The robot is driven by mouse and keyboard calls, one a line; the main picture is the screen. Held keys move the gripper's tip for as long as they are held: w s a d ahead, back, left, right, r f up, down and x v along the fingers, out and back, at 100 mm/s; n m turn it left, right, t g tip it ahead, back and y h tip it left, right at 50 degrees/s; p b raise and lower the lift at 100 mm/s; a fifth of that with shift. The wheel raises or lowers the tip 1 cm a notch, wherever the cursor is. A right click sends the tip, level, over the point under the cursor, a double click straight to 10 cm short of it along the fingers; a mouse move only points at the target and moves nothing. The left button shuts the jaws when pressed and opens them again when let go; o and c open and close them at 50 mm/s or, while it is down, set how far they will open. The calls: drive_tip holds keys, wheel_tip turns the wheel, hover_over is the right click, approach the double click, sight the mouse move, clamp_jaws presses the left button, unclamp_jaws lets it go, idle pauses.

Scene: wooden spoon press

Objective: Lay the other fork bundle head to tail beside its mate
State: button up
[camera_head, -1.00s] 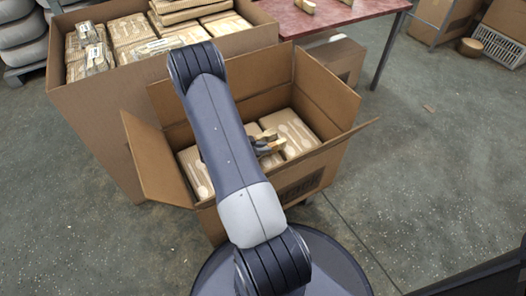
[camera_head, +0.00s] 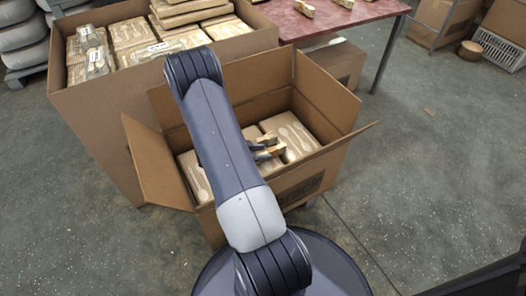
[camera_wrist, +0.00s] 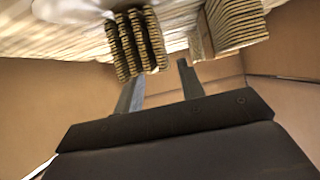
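Two small fork bundles lie close together on the spoon packs (camera_head: 293,132) inside the open carton (camera_head: 325,100). One bundle (camera_wrist: 137,42) shows its stacked, ridged ends near my left finger in the wrist view. The other bundle (camera_wrist: 232,22) stands to its right, with a narrow gap between them. In the head view the bundles (camera_head: 267,139) are small and partly covered by my gripper (camera_head: 258,150). In the wrist view my gripper (camera_wrist: 160,75) has its two fingers apart, with no bundle clearly held between them. Which way the fork heads point cannot be made out.
The carton's flaps (camera_head: 155,165) stand out around it, and its walls rise close about my gripper. A larger box (camera_head: 105,95) of wrapped packs stands behind left. A red table (camera_head: 335,14) with small wooden pieces is at the back.

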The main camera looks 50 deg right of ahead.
drive_tip(key=p+v, duration=0.3)
drive_tip(key=v, duration=0.8)
drive_tip(key=shift+p, duration=0.3)
drive_tip(key=shift+a, duration=0.1)
idle(0.6)
